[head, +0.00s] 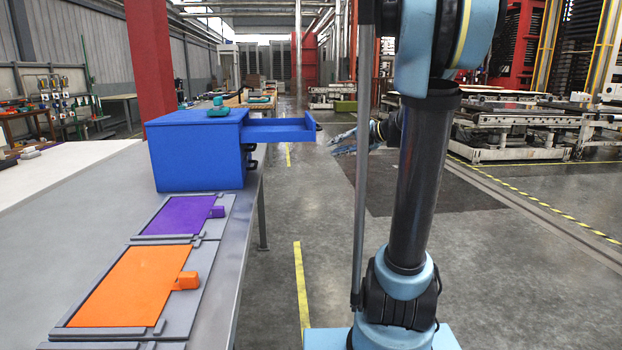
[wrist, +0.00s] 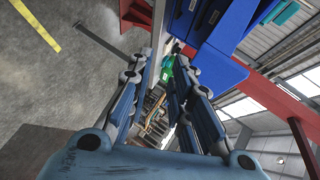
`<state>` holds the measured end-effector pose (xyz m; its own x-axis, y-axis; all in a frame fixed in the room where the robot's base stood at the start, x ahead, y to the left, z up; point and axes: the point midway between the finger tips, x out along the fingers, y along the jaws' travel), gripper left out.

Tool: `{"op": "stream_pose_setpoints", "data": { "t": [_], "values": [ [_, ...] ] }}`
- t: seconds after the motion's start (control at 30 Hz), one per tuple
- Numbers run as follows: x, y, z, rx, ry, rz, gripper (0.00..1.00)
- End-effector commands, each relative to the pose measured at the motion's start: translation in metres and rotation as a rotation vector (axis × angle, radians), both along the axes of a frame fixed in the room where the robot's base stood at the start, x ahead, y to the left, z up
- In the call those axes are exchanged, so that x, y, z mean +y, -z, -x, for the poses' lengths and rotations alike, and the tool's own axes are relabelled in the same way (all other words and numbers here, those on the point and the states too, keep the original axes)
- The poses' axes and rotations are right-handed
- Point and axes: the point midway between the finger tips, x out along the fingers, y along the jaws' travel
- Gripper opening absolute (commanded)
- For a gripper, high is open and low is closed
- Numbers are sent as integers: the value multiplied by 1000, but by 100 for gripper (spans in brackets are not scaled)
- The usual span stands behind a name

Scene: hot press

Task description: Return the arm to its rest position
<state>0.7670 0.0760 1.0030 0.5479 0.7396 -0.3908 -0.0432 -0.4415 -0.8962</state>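My gripper (head: 343,142) shows small in the head view, just right of the blue box's pulled-out drawer (head: 282,131) and beyond it, partly hidden by my arm. In the wrist view my gripper (wrist: 160,68) has its two fingers spread apart, with nothing seen held between them. My arm stands upright at the right of the head view, over the floor beside the table. The blue box (head: 195,165) sits on the table's far end and fills the upper right of the wrist view (wrist: 232,32). I cannot tell the exact gap between gripper and drawer.
A teal-green object (head: 218,108) lies on the box. Purple (head: 180,215) and orange (head: 130,287) plates with side handles lie in grey frames on the table (head: 226,285). A red column (head: 151,60) rises behind. The floor right of the table is open.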

Motion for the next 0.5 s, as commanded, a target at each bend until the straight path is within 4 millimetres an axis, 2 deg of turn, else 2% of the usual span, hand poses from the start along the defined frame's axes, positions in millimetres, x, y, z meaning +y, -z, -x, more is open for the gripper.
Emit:
{"op": "stream_pose_setpoints", "data": {
  "t": [0.03,0.23,0.5],
  "values": [
    [7,10,19,17,-18,45,20],
    [19,53,85,82,-81,232,20],
    [13,113,172,162,-155,486,20]
  ]
}}
